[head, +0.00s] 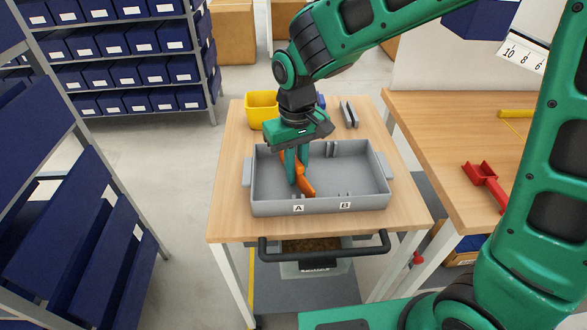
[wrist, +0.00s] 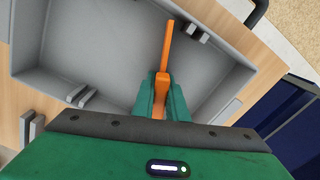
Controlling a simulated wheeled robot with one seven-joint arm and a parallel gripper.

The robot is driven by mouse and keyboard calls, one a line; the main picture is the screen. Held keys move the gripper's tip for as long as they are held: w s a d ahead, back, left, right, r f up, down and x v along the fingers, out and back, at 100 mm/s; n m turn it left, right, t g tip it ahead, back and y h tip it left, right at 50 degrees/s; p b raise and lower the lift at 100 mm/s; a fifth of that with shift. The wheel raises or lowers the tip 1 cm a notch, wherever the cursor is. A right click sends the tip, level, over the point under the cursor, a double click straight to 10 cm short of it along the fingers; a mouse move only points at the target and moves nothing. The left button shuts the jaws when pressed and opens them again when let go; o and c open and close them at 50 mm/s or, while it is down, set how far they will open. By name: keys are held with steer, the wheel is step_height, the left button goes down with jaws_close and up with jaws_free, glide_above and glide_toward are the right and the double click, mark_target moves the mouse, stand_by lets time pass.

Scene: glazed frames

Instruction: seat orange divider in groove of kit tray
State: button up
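The orange divider (head: 306,184) is a thin upright plate between the fingers of my gripper (head: 296,178), inside the grey kit tray (head: 262,206). In the wrist view, my gripper (wrist: 160,98) is shut on the divider (wrist: 168,48), with a finger on each face. The divider's free end lies beside a pair of grey groove ribs (wrist: 192,31) at the tray wall, apart from them. Another rib pair (wrist: 80,96) stands at the opposite wall. Labels A (head: 298,208) and B (head: 345,205) mark the front wall. The divider's lower edge is hard to make out.
The tray stands on a small wooden-topped cart (head: 232,225). A yellow bin (head: 261,108) and a grey slotted piece (head: 348,114) sit behind it. A bench (head: 430,130) with a red tool (head: 484,178) is at right. Blue-bin shelving (head: 132,53) is at left.

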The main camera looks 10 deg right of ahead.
steer(key=o, duration=0.4)
steer(key=shift+r, duration=0.1)
step_height(320, 180, up, 12)
steer(key=shift+f, duration=0.1)
stand_by(0.4)
